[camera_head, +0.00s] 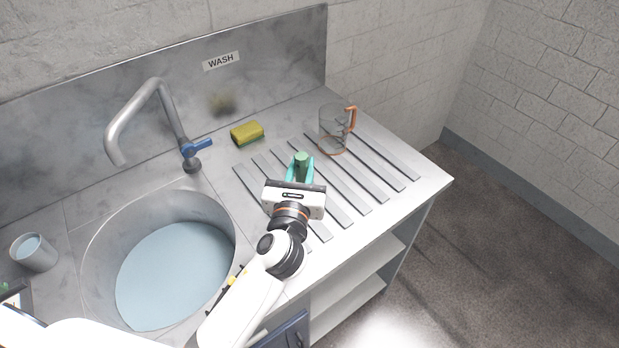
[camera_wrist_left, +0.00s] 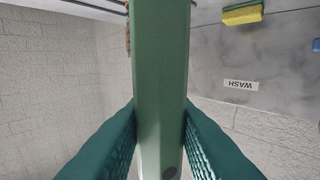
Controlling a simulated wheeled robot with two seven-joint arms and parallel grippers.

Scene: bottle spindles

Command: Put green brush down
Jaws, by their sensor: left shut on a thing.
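The green brush (camera_head: 301,160) is in my left gripper (camera_head: 299,172), over the ribbed drying area of the counter. In the left wrist view the green brush (camera_wrist_left: 160,80) runs up the middle as a long green bar. The teal fingers of my left gripper (camera_wrist_left: 160,135) press on it from both sides. In the head view the gripper and wrist hide most of the brush, so I cannot tell whether it touches the counter. My right gripper is not in view.
A clear mug (camera_head: 333,130) with an orange handle stands on the ribs, right of the gripper. A yellow sponge (camera_head: 247,132) lies behind. The faucet (camera_head: 160,110) and a round water-filled basin (camera_head: 100,258) are left. A grey cup (camera_head: 34,253) stands far left. Front-right ribs are clear.

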